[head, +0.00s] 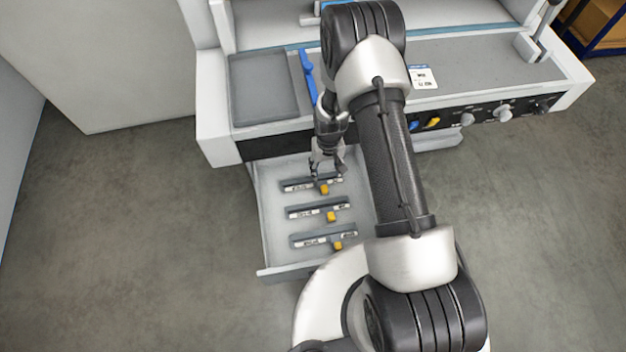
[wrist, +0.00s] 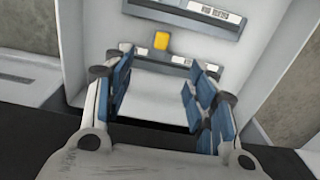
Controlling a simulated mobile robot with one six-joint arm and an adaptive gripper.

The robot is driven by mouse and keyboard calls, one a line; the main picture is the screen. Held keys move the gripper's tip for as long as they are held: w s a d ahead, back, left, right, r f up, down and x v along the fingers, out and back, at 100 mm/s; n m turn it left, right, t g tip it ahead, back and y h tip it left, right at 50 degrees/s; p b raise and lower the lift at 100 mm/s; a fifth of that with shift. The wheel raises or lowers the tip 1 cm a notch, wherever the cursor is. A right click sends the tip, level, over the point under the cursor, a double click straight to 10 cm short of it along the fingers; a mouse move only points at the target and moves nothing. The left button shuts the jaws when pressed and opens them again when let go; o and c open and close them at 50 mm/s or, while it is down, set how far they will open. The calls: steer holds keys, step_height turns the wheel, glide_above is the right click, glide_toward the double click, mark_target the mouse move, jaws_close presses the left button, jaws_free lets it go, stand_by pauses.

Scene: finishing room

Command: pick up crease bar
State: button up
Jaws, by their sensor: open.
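Three grey bars with white labels and yellow tabs lie in an open drawer; I cannot read which one is the crease bar. The far bar (head: 298,186) is right under my gripper (head: 326,168). The middle bar (head: 305,212) and the near bar (head: 310,241) lie apart from it. In the wrist view my gripper (wrist: 163,72) is open, with blue pads on both sides. The far bar (wrist: 174,59) shows across and beyond its fingertips, its yellow tab upright and part of it hidden by the fingers. Another bar (wrist: 185,12) lies farther up that view.
The pale drawer (head: 264,225) sticks out from the machine (head: 215,125), its walls close around the bars. Grey floor is clear at the left.

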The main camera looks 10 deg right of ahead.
mark_target(324, 187)
step_height(324, 187, down, 15)
steer(key=b, duration=0.5)
steer(key=shift+a+f, duration=0.1)
steer(key=c, duration=1.2)
